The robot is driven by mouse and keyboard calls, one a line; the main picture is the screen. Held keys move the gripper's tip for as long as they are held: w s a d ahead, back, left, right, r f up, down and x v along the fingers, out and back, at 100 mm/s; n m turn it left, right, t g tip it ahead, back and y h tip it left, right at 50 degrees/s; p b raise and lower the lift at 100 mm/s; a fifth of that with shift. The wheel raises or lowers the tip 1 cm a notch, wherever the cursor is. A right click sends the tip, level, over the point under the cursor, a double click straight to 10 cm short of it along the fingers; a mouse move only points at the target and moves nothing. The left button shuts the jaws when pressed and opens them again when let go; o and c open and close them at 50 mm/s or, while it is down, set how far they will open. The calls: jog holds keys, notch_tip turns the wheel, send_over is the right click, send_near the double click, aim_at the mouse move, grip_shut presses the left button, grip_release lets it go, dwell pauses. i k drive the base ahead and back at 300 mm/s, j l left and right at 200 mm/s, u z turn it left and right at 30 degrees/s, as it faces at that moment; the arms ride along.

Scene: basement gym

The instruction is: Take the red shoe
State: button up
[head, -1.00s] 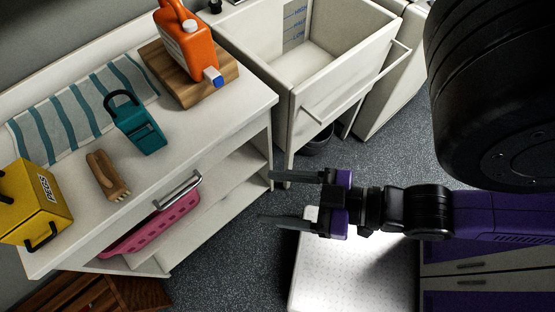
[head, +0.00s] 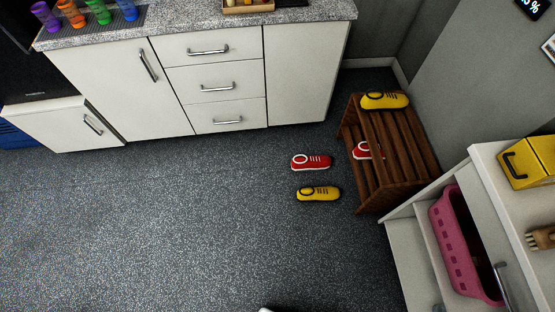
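A red shoe (head: 312,162) with a white sole edge and laces lies on the grey floor, left of a brown wooden slatted rack (head: 398,150). A second red shoe (head: 362,151) shows at the rack, partly hidden by its slats. My gripper is not in the head view now, so its state does not show.
A yellow shoe (head: 318,194) lies on the floor just in front of the red one. Another yellow shoe (head: 385,100) sits on the rack. White cabinets (head: 215,85) stand behind; a white shelf unit with a pink basket (head: 462,245) is at right. The left floor is clear.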

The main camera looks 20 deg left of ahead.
aim_at(313, 162)
jog(key=u, duration=0.5)
jog(key=i+j+u, duration=0.1)
jog(key=i+j, duration=0.2)
jog(key=i, duration=0.25)
jog(key=i+j+u, duration=0.1)
jog(key=i+j, duration=0.15)
jog(key=i, duration=0.35)
jog(key=i+j+u, duration=0.1)
jog(key=i+j, duration=0.15)
jog(key=i, duration=0.3)
jog(key=i+j+u, duration=0.1)
jog(key=i, duration=0.5)
